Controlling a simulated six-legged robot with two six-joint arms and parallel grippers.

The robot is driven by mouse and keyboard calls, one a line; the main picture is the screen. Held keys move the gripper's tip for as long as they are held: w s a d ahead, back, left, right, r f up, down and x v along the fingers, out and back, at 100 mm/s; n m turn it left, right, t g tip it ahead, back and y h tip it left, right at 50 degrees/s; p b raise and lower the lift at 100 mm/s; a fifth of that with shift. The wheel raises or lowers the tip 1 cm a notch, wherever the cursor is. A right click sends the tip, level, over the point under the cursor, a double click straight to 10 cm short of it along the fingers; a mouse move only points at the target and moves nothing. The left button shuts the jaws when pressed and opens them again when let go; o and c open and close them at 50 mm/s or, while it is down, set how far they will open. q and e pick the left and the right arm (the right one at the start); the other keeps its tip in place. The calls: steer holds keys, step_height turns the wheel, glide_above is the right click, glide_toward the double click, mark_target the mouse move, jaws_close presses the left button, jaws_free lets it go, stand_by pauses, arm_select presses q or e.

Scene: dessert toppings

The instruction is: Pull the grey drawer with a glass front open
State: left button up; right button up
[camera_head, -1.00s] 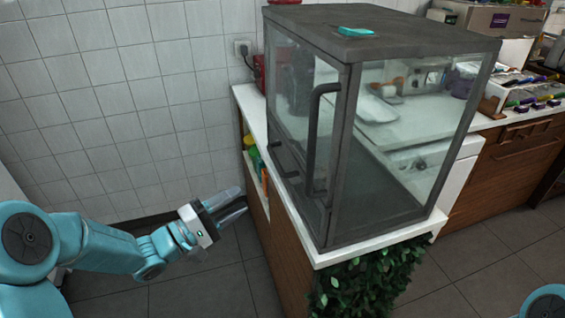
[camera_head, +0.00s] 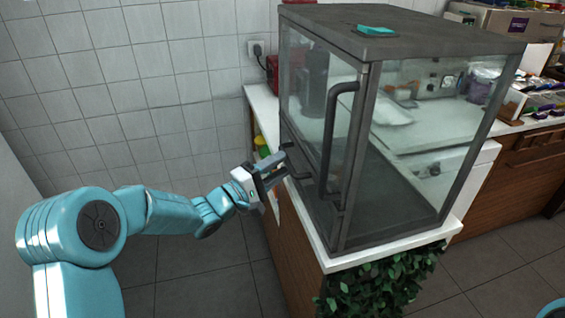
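The grey drawer with a glass front (camera_head: 310,200) is low on the left-facing side of the dark grey glass display case (camera_head: 440,40). It looks shut. Its short dark handle (camera_head: 297,163) is partly hidden by my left gripper. My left gripper (camera_head: 281,168) is at this handle, with its fingers apart and pointing right. Whether the fingers touch the handle or lie around it, I cannot tell. My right gripper is not in view.
A tiled wall (camera_head: 150,90) is behind. The floor at left is clear.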

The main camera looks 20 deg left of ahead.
arm_select(q)
steer(key=shift+x, duration=0.9)
jaws_close()
steer(key=shift+a, duration=0.1)
